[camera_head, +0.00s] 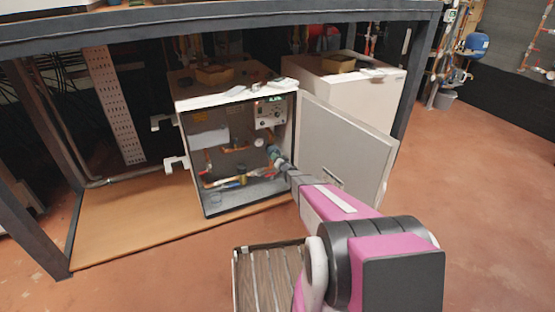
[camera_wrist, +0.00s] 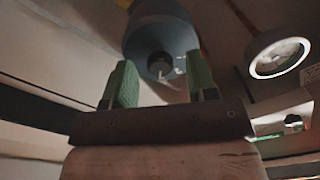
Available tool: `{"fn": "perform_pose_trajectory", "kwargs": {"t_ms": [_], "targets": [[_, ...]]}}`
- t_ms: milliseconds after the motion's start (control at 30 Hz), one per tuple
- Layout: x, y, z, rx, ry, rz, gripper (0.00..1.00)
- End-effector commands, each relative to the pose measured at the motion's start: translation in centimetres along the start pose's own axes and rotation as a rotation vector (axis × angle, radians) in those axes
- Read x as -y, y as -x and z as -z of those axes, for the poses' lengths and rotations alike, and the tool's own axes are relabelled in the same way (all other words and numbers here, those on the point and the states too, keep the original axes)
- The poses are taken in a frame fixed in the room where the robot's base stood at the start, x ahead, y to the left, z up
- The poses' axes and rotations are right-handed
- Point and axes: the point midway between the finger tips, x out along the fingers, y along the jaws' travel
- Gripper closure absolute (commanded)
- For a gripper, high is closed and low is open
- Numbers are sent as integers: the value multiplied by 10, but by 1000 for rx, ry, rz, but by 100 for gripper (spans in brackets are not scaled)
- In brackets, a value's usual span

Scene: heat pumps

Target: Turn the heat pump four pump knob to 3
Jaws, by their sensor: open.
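The open heat pump cabinet (camera_head: 203,169) stands on the wooden board under the bench, with pipes inside. My arm reaches into it, and my gripper (camera_head: 271,151) is near the middle of its interior, below the control panel. In the wrist view my gripper (camera_wrist: 161,80) is open, with its two green fingers apart. A round grey part, apparently the pump knob (camera_wrist: 160,42), is straight ahead, in line with the gap between the fingers. I cannot tell whether the fingers touch it. Its setting marks are not readable.
A round gauge (camera_wrist: 280,56) is right of the fingers, and it also shows in the head view (camera_head: 259,141). The control panel (camera_head: 271,113) is above. The open door (camera_head: 345,150) stands close to my arm's right. A second white unit (camera_head: 350,88) is behind it.

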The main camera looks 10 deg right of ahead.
Motion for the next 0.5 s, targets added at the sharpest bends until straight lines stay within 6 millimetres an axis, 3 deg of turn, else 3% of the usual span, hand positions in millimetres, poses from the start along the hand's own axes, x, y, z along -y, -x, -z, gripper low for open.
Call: {"fn": "perform_pose_trajectory", "kwargs": {"t_ms": [267,500], "targets": [[2,35,1,0,0,-2,47],[1,81,1,1,-1,-2,47]]}}
